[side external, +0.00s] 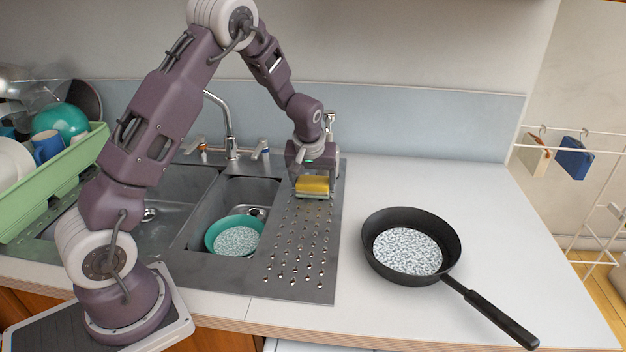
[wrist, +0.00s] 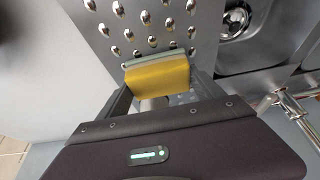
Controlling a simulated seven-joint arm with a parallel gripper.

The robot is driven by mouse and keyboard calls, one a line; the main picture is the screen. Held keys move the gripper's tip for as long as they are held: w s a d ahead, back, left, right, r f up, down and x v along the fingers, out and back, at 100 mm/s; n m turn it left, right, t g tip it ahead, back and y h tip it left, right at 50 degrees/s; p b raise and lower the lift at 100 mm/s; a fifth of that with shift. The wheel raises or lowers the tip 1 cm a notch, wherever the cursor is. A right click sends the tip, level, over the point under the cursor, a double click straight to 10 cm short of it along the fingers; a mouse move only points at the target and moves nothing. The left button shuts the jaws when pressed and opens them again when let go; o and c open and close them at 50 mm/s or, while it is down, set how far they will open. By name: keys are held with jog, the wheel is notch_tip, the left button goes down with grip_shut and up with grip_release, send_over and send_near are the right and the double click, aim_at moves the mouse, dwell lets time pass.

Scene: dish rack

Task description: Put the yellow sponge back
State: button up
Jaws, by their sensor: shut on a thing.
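The yellow sponge (side external: 313,185) has a greenish scouring layer along its lower side. It is at the back end of the perforated steel drainboard (side external: 292,258), right of the sink. My gripper (side external: 314,188) points down there and is shut on the sponge. In the wrist view the yellow sponge (wrist: 158,78) sits between the two fingers of my gripper (wrist: 160,88), with the drainboard beyond it. I cannot tell whether the sponge touches the drainboard.
A black frying pan (side external: 378,260) stands on the white counter (side external: 480,190) to the right. A teal bowl (side external: 209,238) sits in the right sink basin. A green dish rack (side external: 62,172) with dishes is at the left. The tap (side external: 229,125) stands behind the basins.

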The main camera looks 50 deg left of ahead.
jog(key=shift+f, duration=0.2)
jog(key=o, duration=1.5)
jog(key=v, duration=0.7)
grip_shut()
